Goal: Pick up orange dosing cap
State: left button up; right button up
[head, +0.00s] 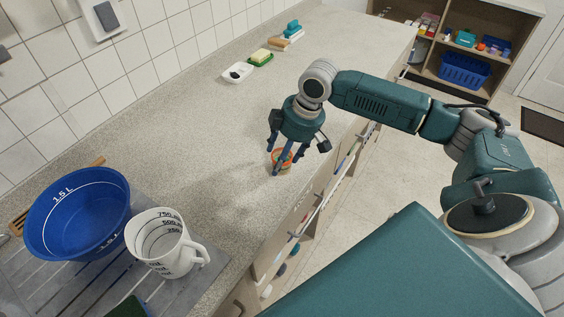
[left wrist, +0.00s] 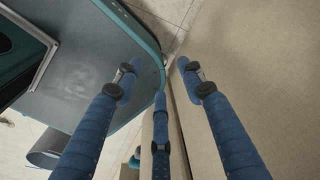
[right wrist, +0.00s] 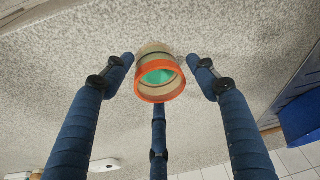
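The orange dosing cap (head: 283,155) stands on the speckled grey counter (head: 215,125) near its front edge. In the right wrist view the cap (right wrist: 158,97) shows an orange rim, a pale body and green inside. My right gripper (head: 286,165) points down over it, with its blue fingers spread around the cap. In the right wrist view small gaps show between the fingertips and the cap, so the right gripper (right wrist: 160,75) is open. My left gripper (left wrist: 158,80) is open and empty in the left wrist view, and is outside the head view.
A blue basin (head: 78,215) and a white measuring jug (head: 165,245) stand at the front left. A white soap dish (head: 238,72), a sponge on a green dish (head: 260,58) and brushes lie farther back. The counter's middle is clear. Shelves (head: 465,45) stand at back right.

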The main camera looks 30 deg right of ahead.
jog(key=c, duration=0.9)
jog(key=shift+o, duration=0.2)
jog(key=shift+r, duration=0.15)
